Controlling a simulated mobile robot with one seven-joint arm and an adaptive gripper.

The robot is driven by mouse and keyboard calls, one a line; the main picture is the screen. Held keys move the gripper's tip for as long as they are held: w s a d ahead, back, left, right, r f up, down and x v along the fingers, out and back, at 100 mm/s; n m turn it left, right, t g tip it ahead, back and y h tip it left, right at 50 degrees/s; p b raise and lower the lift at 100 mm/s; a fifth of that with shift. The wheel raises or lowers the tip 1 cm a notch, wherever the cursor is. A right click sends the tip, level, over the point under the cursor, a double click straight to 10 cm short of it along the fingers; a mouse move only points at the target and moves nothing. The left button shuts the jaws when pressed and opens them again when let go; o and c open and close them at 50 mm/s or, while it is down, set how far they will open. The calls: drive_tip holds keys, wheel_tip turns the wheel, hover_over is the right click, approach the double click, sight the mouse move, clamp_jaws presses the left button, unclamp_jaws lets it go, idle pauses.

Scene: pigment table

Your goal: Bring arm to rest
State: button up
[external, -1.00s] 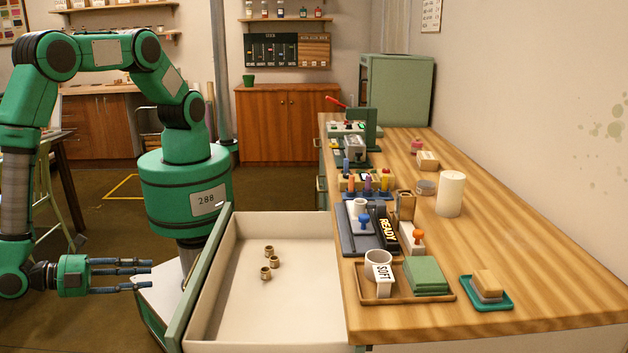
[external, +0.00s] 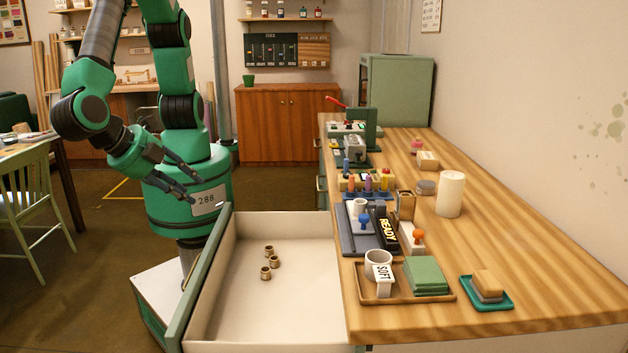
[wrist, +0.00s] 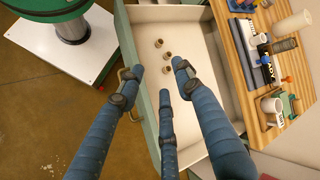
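My gripper (external: 188,180) is held up close against my green base column, to the left of the open drawer in the external view. Its fingers are spread apart with nothing between them. In the wrist view the blue-grey fingers of my gripper (wrist: 160,85) point over the open drawer (wrist: 192,55), well above it. My arm is folded upward, with its upper links running out of the top of the external view.
The open drawer (external: 240,303) holds several small brass-coloured pieces (external: 267,260). The wooden worktop (external: 500,225) to the right carries a tray (external: 405,297), a white cylinder (external: 450,194) and coloured sticks (external: 368,182). A green chair (external: 30,195) stands at the left.

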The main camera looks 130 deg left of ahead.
drive_tip(key=s+a+r+n+h, duration=0.1)
drive_tip(key=s+a+r+h, duration=0.15)
drive_tip(key=a+r, duration=0.45)
drive_tip(key=s+a+r+h, duration=0.2)
drive_tip(key=a+r+h, duration=0.1)
drive_tip(key=a+r, duration=0.35)
drive_tip(key=s+a+r+n+t+h, duration=0.1)
drive_tip(key=s+a+r+t+h, duration=0.2)
drive_tip(key=s+a+r+t, duration=0.3)
drive_tip(key=shift+s+a+r, duration=1.45)
drive_tip(key=shift+s+r, duration=0.4)
drive_tip(key=shift+s, duration=0.1)
